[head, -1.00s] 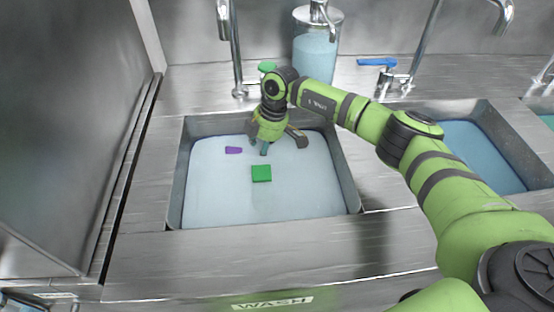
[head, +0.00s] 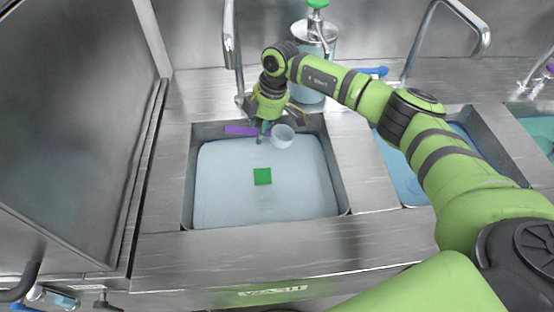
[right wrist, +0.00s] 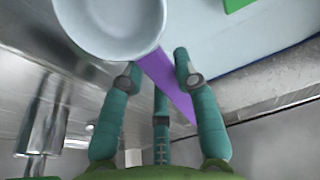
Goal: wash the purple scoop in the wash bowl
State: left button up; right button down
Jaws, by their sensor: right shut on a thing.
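The wash bowl is a square metal sink basin (head: 188,190) filled with pale water. My right gripper (head: 265,133) is over its back edge, shut on the purple scoop. The scoop's purple handle (head: 240,130) sticks out left of the fingers, and its pale round cup (head: 283,136) shows to their right. In the right wrist view my right gripper (right wrist: 160,82) has its fingers around the purple handle (right wrist: 172,85), with the cup (right wrist: 110,20) just beyond them. The scoop appears to be at or above the water; its exact height is unclear. My left gripper is out of view.
A green sponge (head: 262,176) is in the middle of the basin. A tap (head: 230,50) and a clear dispenser with a green top (head: 310,70) stand behind. A second basin of blue water (head: 400,180) lies right. A metal panel (head: 75,120) stands left.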

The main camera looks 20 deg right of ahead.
notch_tip(320, 180, up, 10)
jog(key=p, duration=0.8)
dwell(1.1)
